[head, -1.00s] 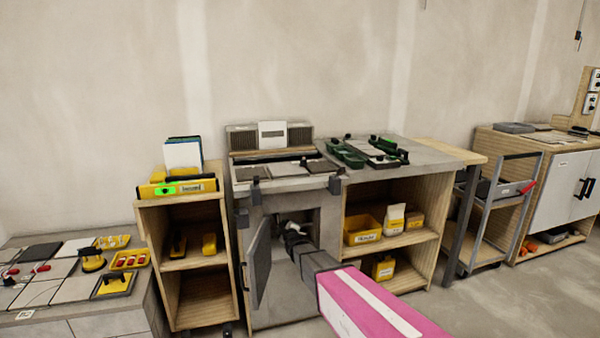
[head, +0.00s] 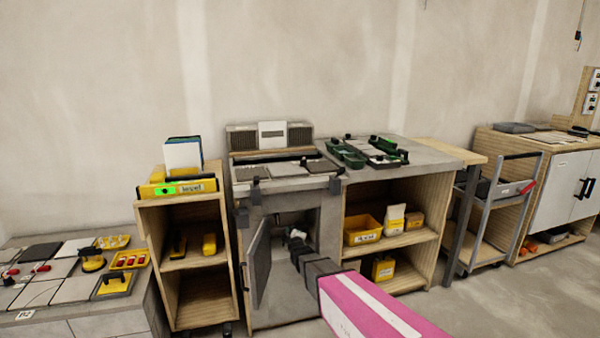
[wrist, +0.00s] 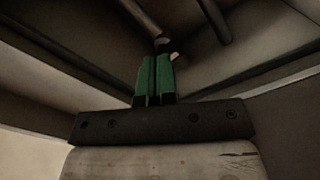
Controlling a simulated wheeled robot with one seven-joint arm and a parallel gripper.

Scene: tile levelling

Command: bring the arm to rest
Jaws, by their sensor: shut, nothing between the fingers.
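My arm (head: 375,308), with a pink cover, reaches in from the lower right of the head view toward the open cabinet under the workbench. In the wrist view my gripper (wrist: 154,62) has its two green fingers together, with nothing between them. A dark pipe-like part (wrist: 142,18) lies just beyond the fingertips; I cannot tell whether they touch. In the head view the fingers are hidden by the dark wrist at the cabinet opening. The grey cabinet door (head: 260,262) stands open to the left of my wrist.
A wooden shelf unit (head: 183,207) with a yellow level (head: 178,188) stands left of the bench. Tiles and yellow tools lie on a low table (head: 75,318) at far left. Yellow bins (head: 362,231) sit on shelves right of the opening. A trolley (head: 489,215) stands farther right.

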